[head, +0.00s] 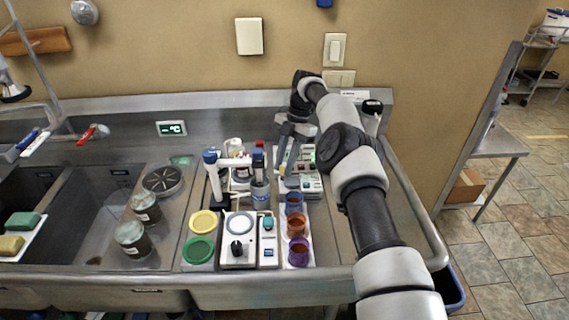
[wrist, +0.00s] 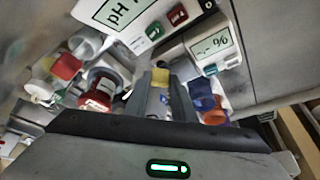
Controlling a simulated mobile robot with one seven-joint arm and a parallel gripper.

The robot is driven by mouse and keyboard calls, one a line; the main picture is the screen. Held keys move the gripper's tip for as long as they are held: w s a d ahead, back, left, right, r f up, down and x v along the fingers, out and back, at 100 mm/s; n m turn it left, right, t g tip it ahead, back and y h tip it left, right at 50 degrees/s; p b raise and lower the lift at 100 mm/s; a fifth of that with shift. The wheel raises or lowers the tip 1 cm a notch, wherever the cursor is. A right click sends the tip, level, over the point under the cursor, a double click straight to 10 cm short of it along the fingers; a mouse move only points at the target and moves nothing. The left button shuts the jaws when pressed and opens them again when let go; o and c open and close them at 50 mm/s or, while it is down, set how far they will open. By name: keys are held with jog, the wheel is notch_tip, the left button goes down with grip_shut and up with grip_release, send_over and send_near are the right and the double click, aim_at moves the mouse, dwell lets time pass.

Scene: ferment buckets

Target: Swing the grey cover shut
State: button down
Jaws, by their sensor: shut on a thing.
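My gripper (head: 287,163) reaches down at the back of the white instruments on the steel counter. In the wrist view, its fingers (wrist: 160,95) are close together around a small grey piece with a yellow patch beyond it. I take this piece to be part of the grey cover, but the fingers hide most of it. I cannot tell the cover's angle or how far open it stands. A white pH meter (wrist: 132,20) with red and green buttons lies beyond the fingers, and a white meter with a % display (wrist: 216,45) stands to their right.
Blue (head: 294,202), orange (head: 297,224) and purple (head: 299,251) cups stand in front of the instruments. A blue-labelled bottle (head: 260,190) and a red-lidded jar (wrist: 97,90) stand close left of my gripper. Sink basins lie left; bare counter lies right.

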jog(key=c, duration=1.5)
grip_release()
notch_tip(320, 180, up, 10)
jog(key=p, duration=0.4)
